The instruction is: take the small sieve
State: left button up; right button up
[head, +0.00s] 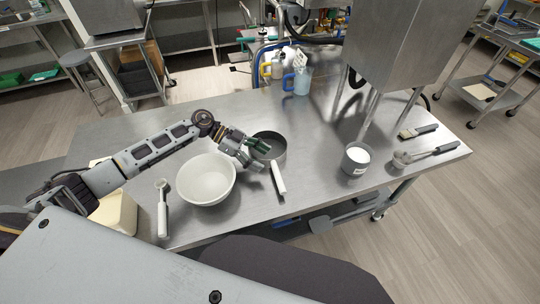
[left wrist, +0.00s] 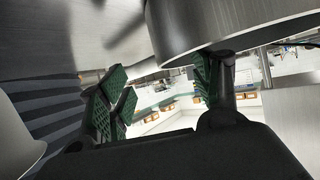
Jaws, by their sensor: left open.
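A round, dark, shallow metal ring with upright walls (head: 271,135), which looks like the small sieve, sits on the steel table right of the white bowl. A white handle-like bar (head: 278,178) lies just in front of it; I cannot tell if they are joined. My left gripper (head: 254,152) is open at the ring's near left side, with its fingers hiding part of it. In the left wrist view the gripper's green-padded fingers (left wrist: 160,92) are apart, and the curved metal wall (left wrist: 225,28) is close by the right finger. Contact is unclear. My right gripper is out of view.
The white bowl (head: 206,180) stands close beside my left gripper. A white-handled tool (head: 162,207) lies left of it. A grey cup (head: 356,159), a dark-handled scoop (head: 425,154) and a brush (head: 418,131) are to the right. Jugs (head: 298,82) stand behind, near a steel machine (head: 397,45).

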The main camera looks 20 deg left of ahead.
aim_at(271, 163)
pick_arm(q)
jog(key=shift+p+x, duration=0.3)
jog(key=shift+x, duration=1.35)
jog(key=shift+c, duration=0.4)
grip_shut()
